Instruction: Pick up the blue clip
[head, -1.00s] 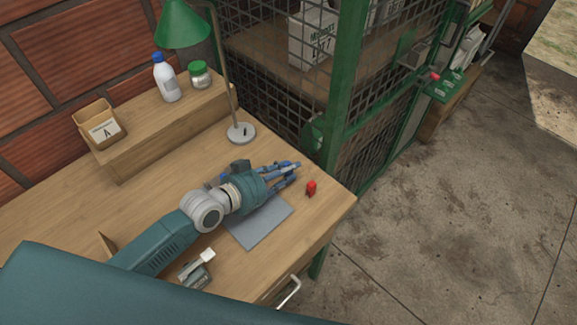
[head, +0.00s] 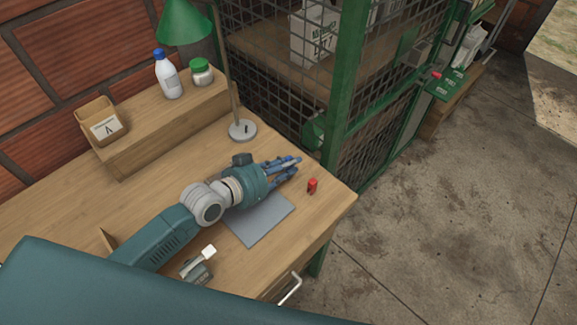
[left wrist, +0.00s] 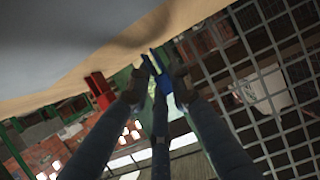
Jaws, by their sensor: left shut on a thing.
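My left gripper (head: 289,168) reaches over the right part of the wooden desk, with its fingers pointing right. It is shut on the blue clip (left wrist: 160,76), which shows as a bright blue piece between the fingertips in the left wrist view. In the head view the fingers hide the clip, and I cannot make it out from them. Whether it still touches the desk is not clear. My right gripper is not in view.
A red clip (head: 312,186) stands apart from the fingers, near the desk's right edge. A grey mat (head: 259,220) lies below the hand. A lamp base (head: 242,130) stands behind it, and a green mesh cage (head: 345,90) rises beyond the desk.

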